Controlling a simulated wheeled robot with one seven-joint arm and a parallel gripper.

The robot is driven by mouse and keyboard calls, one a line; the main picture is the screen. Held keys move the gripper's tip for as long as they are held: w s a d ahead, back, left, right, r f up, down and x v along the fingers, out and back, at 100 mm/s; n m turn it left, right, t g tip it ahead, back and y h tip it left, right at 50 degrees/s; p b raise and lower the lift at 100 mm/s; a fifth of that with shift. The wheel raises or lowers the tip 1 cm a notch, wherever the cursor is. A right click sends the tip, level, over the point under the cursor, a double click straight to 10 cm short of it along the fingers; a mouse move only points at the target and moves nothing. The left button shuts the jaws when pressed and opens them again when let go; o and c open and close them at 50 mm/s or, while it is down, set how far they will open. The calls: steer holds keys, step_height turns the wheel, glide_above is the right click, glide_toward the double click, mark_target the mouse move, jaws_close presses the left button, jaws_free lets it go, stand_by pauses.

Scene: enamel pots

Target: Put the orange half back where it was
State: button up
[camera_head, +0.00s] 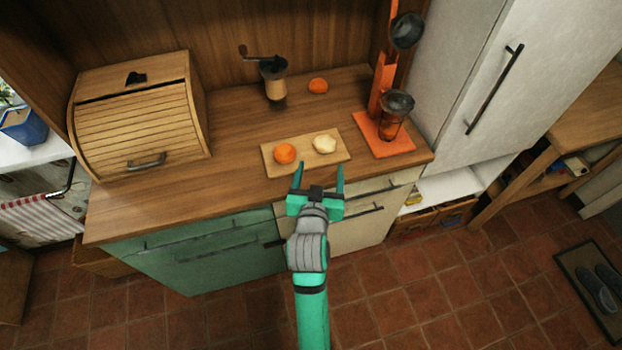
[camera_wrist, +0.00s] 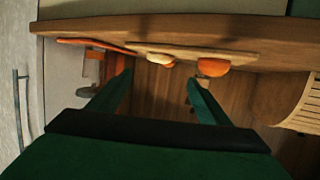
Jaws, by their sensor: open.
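A rounded orange piece (camera_head: 285,153) lies on the left part of a small wooden board (camera_head: 268,168) on the counter. It also shows in the wrist view (camera_wrist: 213,66), flat against the board like a half. A pale, cream piece (camera_head: 324,143) lies on the board's right part and shows in the wrist view (camera_wrist: 158,58). Another orange piece (camera_head: 318,86) lies near the counter's back; I cannot tell if it is whole or half. My gripper (camera_head: 320,168) is open and empty, in front of the board, apart from the fruit. Its fingers frame the wrist view (camera_wrist: 160,78).
An orange juicer press (camera_head: 383,125) with a glass stands right of the board. A coffee grinder (camera_head: 272,80) stands behind the board. A wooden bread box (camera_head: 140,120) fills the counter's left. The counter (camera_head: 225,185) left of the board is clear. A tall white cabinet (camera_head: 470,60) stands right.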

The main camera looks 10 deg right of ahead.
steer(key=s+a+f+n+y, duration=0.2)
steer(key=s+a+f, duration=0.3)
steer(key=s+f, duration=0.25)
steer(key=s+a+y, duration=0.1)
steer(key=s+a, duration=0.2)
steer(key=s, duration=0.6)
steer(key=s+a+n+t+y, duration=0.1)
steer(key=s+a, duration=0.2)
steer(key=s, duration=0.6)
steer(key=s+a+r+n+y, duration=0.1)
steer(key=s+a, duration=0.2)
steer(key=s, duration=0.6)
steer(key=shift+a+t, duration=0.25)
steer(key=shift+t, duration=0.15)
